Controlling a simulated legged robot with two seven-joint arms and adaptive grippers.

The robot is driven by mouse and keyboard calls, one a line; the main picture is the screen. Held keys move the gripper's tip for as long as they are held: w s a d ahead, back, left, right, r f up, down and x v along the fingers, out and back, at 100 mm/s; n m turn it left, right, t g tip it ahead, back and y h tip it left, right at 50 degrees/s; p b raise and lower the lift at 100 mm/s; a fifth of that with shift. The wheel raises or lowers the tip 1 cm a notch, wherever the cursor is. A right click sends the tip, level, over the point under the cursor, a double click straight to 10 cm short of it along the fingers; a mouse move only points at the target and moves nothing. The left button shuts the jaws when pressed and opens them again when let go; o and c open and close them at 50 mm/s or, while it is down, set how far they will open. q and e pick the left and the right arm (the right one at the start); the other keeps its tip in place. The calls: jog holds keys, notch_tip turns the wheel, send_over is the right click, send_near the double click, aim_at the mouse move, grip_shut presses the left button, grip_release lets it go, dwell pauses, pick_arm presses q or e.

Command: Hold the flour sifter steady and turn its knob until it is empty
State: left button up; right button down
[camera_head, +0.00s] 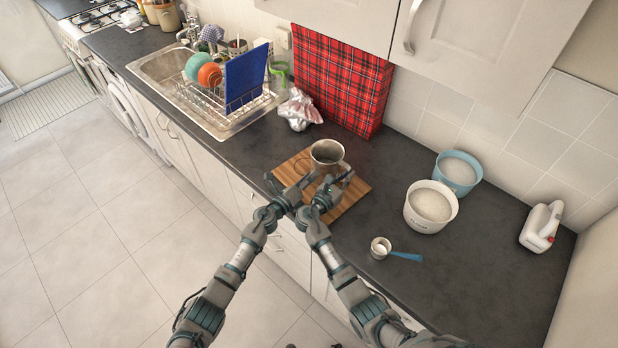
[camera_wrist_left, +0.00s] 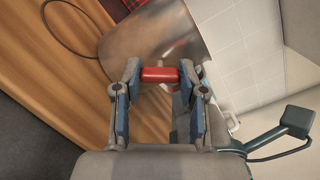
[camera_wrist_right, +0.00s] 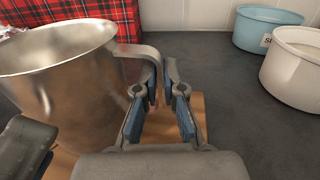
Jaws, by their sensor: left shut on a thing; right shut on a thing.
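The metal flour sifter (camera_head: 327,154) stands upright on a wooden board (camera_head: 356,187) on the dark counter. My left gripper (camera_head: 293,183) is at its near left side, shut on the red knob (camera_wrist_left: 159,74), which shows between the fingers in the left wrist view. My right gripper (camera_head: 336,184) is at the sifter's near right side, shut on its handle; the curved top of the handle (camera_wrist_right: 143,51) shows in the right wrist view beside the metal body (camera_wrist_right: 65,80). The inside of the sifter cannot be made out clearly.
A white tub (camera_head: 423,222) and a blue tub (camera_head: 443,168) with white contents stand to the right. A bag (camera_head: 299,109) and a dish rack (camera_head: 232,112) are behind left.

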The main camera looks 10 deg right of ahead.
pick_arm(q)
jog(key=n, duration=0.4)
jog(key=shift+a+f+n, duration=0.1)
jog(key=shift+n, duration=0.3)
dwell(0.4)
jog(key=o, duration=1.2)
jog(key=shift+c, duration=0.2)
jog(key=v, duration=1.2)
